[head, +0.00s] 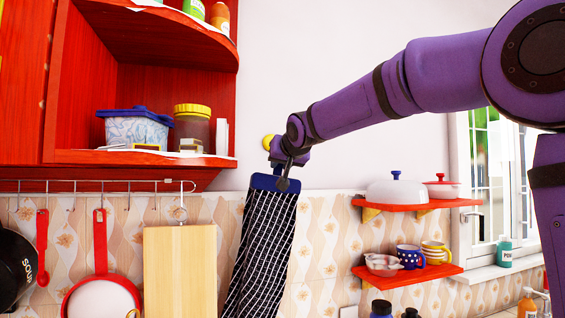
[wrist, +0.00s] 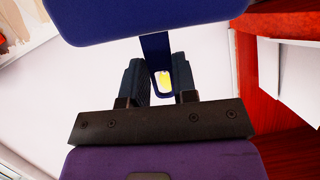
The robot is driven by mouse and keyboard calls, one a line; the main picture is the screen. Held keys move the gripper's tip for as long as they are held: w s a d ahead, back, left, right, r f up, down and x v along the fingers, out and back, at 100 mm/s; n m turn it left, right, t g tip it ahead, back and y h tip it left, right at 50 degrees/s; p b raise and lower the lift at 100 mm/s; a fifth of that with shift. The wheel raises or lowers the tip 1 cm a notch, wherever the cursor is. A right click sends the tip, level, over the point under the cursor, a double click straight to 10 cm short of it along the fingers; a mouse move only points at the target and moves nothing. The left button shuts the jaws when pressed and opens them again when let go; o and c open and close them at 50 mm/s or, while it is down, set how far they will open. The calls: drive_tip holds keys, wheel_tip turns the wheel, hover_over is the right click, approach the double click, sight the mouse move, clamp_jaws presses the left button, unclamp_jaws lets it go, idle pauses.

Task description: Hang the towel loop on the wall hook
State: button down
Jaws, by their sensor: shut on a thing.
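My gripper (head: 284,163) is shut on the towel's dark blue loop, high in front of the wall. In the wrist view the fingers (wrist: 160,80) close on the loop (wrist: 157,50) from both sides. The towel (head: 262,240), black with a white grid and a blue top band (head: 275,183), hangs down below the gripper. The yellow wall hook (head: 268,141) shows just beside the gripper's upper left. In the wrist view a yellow patch, likely the hook (wrist: 165,77), shows through the loop's opening. I cannot tell whether the hook passes through the loop.
A red shelf unit (head: 150,78) with jars stands close at the left. Below it a rail (head: 100,185) holds a red pan (head: 101,290) and a cutting board (head: 180,270). Small red shelves (head: 420,275) with pots and cups are at the right.

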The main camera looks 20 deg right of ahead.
drive_tip(key=shift+r+x, duration=0.2)
drive_tip(key=shift+x, duration=1.15)
drive_tip(key=shift+r+x, duration=0.2)
drive_tip(key=shift+x, duration=1.1)
drive_tip(key=shift+w+d+f, duration=0.1)
drive_tip(key=shift+w+d, duration=0.05)
drive_tip(key=shift+w, duration=0.15)
drive_tip(key=c, duration=0.8)
unclamp_jaws()
drive_tip(key=v, duration=1.1)
drive_tip(key=s+d+f+g, duration=0.2)
drive_tip(key=s+f+g, duration=0.1)
drive_tip(key=s+f, duration=0.6)
drive_tip(key=s+d+f+n+g, duration=0.1)
drive_tip(key=s+d+f+g, duration=0.1)
drive_tip(key=s+f, duration=0.7)
drive_tip(key=s+d+f+g, duration=0.3)
drive_tip(key=s+f, duration=0.6)
drive_tip(key=s, duration=1.1)
drive_tip(key=shift+s+f+g+h, duration=0.2)
drive_tip(key=shift+g+h, duration=0.1)
drive_tip(key=shift+h, duration=0.1)
